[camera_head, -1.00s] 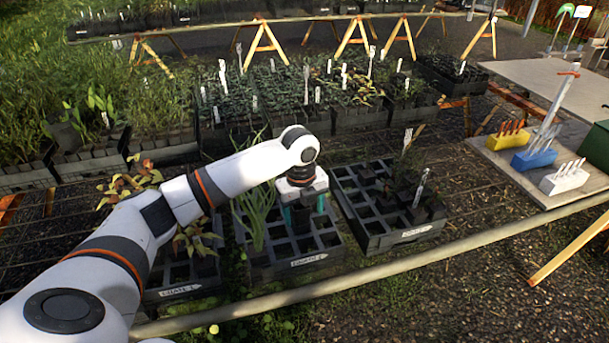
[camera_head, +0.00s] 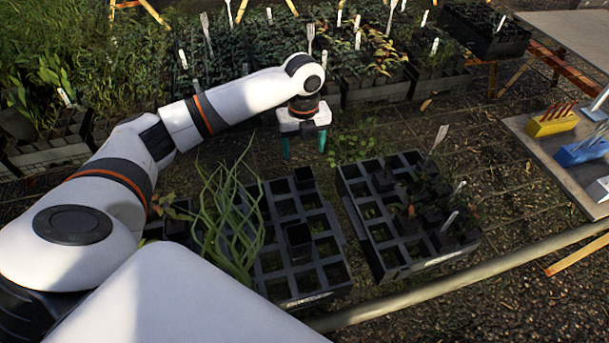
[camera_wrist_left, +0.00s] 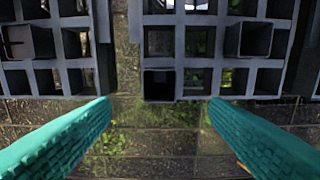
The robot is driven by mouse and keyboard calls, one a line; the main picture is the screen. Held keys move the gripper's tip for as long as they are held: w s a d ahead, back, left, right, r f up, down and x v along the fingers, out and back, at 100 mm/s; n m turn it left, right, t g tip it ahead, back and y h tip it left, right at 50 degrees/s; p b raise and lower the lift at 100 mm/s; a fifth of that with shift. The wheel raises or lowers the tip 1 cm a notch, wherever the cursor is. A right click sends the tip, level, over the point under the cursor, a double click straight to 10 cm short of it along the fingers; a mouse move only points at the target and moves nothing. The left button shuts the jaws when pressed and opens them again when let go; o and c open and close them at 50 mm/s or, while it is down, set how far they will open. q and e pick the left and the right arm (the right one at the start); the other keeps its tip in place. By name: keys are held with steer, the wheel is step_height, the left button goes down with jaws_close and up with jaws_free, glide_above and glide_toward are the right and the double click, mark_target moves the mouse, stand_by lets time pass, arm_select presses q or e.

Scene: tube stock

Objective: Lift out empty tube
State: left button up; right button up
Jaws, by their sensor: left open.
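My left gripper (camera_head: 304,146) is open and empty, its teal fingers pointing down just beyond the far edge of the middle crate (camera_head: 335,272). A dark empty square tube (camera_head: 303,178) sits in that crate's far right corner. In the left wrist view this tube (camera_wrist_left: 160,86) lies between the two open fingertips, set back from them, and neither finger appears to touch it. Another dark tube (camera_head: 299,240) stands nearer the front of the crate. The wrist view also shows further empty-looking tubes at right (camera_wrist_left: 248,40) and left (camera_wrist_left: 28,42). My right gripper is out of view.
A long-leaved green plant (camera_head: 228,215) covers the middle crate's left side. The right crate (camera_head: 395,255) holds several potted seedlings and labels. Planted trays (camera_head: 370,90) stand behind. A pale rail (camera_head: 440,282) crosses in front.

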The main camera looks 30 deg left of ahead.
mark_target(304, 171)
arm_select(q)
step_height(304, 171, down, 9)
steer(key=shift+d+r+p, duration=0.1)
steer(key=shift+r+p, duration=0.1)
steer(key=shift+p, duration=0.6)
steer(key=shift+f, duration=0.5)
steer(key=c, duration=1.2)
steer(key=shift+c, duration=0.4)
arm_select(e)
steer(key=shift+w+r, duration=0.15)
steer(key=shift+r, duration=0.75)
